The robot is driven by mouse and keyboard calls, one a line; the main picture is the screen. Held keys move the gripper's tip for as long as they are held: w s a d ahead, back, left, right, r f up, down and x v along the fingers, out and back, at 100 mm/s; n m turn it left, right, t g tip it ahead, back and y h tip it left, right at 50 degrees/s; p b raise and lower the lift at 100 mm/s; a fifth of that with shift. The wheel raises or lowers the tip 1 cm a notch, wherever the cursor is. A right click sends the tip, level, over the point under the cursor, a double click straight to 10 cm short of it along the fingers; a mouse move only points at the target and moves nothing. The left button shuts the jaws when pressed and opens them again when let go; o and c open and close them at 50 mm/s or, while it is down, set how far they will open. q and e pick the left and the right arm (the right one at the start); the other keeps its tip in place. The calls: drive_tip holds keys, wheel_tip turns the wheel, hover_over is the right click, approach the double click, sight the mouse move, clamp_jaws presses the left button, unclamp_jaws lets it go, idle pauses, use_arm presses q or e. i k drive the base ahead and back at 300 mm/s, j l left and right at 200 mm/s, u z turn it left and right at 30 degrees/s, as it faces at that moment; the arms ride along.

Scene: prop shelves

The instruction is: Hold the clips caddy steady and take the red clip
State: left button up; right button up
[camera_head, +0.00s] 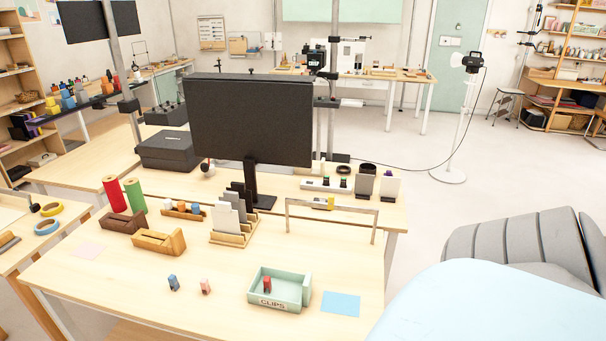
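The clips caddy (291,303) is a pale green open box with "CLIPS" on its front wall. It rests on the light wooden table near its front edge. The red clip (267,283) stands inside the caddy, toward its left end; its lower part is hard to make out. A blue clip-like piece (173,283) and a pink one (206,287) stand on the table left of the caddy. Neither of my grippers shows in the head view.
A light blue sheet (341,303) lies just right of the caddy. Behind are a tape dispenser (160,242), a wooden card rack (232,238), a thin metal frame (331,203) and a black monitor (250,120). The table left of the small pieces is mostly clear.

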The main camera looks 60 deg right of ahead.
sight(267, 283)
drive_tip(key=i+z, duration=0.15)
drive_tip(key=z, duration=0.25)
drive_tip(key=i+z, duration=0.15)
drive_tip(key=z, duration=0.2)
drive_tip(key=i+j+z, duration=0.1)
drive_tip(key=z, duration=0.3)
drive_tip(key=i+j+z, duration=0.1)
drive_tip(key=z, duration=0.3)
drive_tip(key=i+j+z, duration=0.2)
drive_tip(key=z, duration=0.2)
drive_tip(key=i+j+z, duration=0.2)
drive_tip(key=j+z, duration=0.2)
drive_tip(key=l, duration=0.05)
